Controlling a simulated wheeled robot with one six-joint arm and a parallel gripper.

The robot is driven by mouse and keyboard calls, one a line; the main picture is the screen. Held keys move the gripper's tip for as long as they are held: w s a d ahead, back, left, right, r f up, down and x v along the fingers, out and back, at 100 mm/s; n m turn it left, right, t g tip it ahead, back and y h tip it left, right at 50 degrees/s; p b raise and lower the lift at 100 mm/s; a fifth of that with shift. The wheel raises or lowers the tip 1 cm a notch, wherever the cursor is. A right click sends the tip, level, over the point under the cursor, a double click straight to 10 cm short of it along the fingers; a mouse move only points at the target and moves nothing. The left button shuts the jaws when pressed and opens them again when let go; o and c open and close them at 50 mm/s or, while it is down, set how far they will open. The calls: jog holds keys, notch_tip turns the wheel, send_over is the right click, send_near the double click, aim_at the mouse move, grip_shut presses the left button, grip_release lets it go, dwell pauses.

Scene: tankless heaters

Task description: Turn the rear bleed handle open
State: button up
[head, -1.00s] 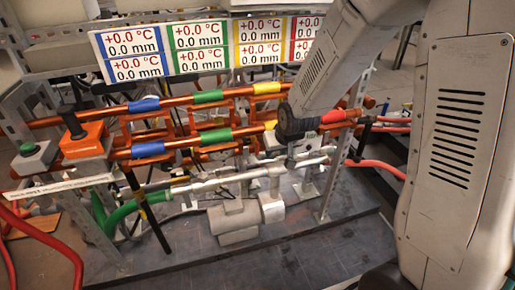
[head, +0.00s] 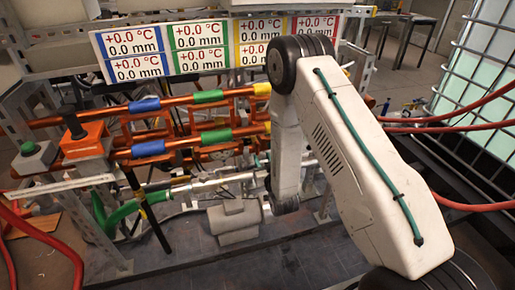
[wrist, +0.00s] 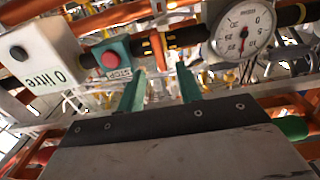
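I cannot make out a rear bleed handle for certain in either view. The heater rig's orange pipes (head: 165,148) with coloured bands run across the head view. My gripper (wrist: 160,76) shows two green fingers standing apart in the wrist view, with nothing seen between them. Pipes and fittings lie beyond the fingertips, and I see no contact. In the head view my arm hangs in front of the rig's right part and largely hides the gripper.
The wrist view shows a round gauge (wrist: 243,33), a teal stop-button box (wrist: 112,58) and a white litre-marked box (wrist: 42,55). A display panel (head: 210,48) tops the rig. Red hoses (head: 465,203) and a wire cage (head: 478,75) lie right.

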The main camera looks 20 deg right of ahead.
aim_at(258, 149)
jog(key=w, duration=0.7)
jog(key=shift+w, duration=0.2)
grip_shut()
